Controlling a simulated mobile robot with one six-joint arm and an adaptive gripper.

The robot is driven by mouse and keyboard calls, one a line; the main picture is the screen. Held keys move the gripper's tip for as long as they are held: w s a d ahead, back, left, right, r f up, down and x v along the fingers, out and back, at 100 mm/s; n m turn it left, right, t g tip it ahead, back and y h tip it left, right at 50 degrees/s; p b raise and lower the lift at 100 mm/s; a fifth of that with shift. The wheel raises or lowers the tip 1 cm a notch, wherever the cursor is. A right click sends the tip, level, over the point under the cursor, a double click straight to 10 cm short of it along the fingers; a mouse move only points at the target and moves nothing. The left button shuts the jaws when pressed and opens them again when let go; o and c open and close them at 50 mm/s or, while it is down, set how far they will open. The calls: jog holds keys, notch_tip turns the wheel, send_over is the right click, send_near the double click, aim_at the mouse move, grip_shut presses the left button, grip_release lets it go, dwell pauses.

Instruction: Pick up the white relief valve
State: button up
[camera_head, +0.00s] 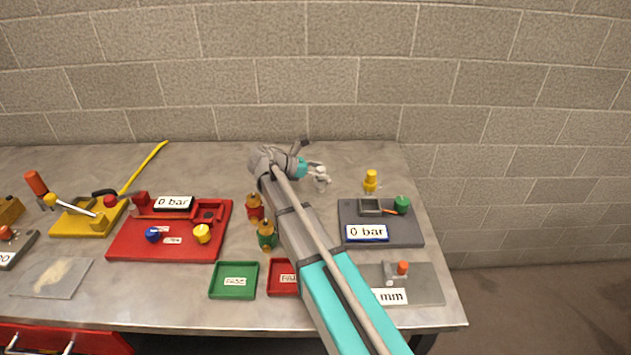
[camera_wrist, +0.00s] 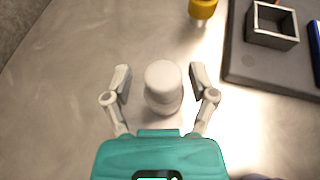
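The white relief valve (camera_wrist: 163,86) stands on the metal bench between the two fingers of my gripper (camera_wrist: 161,82) in the wrist view. Its rounded top faces the camera. A gap shows on each side between the valve and the finger pads, so the gripper is open around it. In the head view my gripper (camera_head: 322,176) is at the back of the bench, right of centre. There the valve cannot be told apart from the pale fingers.
A yellow valve (camera_head: 370,182) stands to the right, near a grey plate (camera_head: 381,224) with a "0 bar" display. Red-and-gold (camera_head: 255,207) and green-and-gold (camera_head: 267,236) valves stand left of my arm. Green (camera_head: 234,280) and red trays lie in front.

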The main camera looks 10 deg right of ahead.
grip_shut()
jog(key=shift+r, duration=0.1)
dwell(0.3)
jog(key=shift+r+p, duration=0.9)
jog(key=shift+p, duration=0.1)
jog(key=s+r+p, duration=1.1)
jog(key=s, duration=0.3)
jog(key=shift+a, duration=0.15)
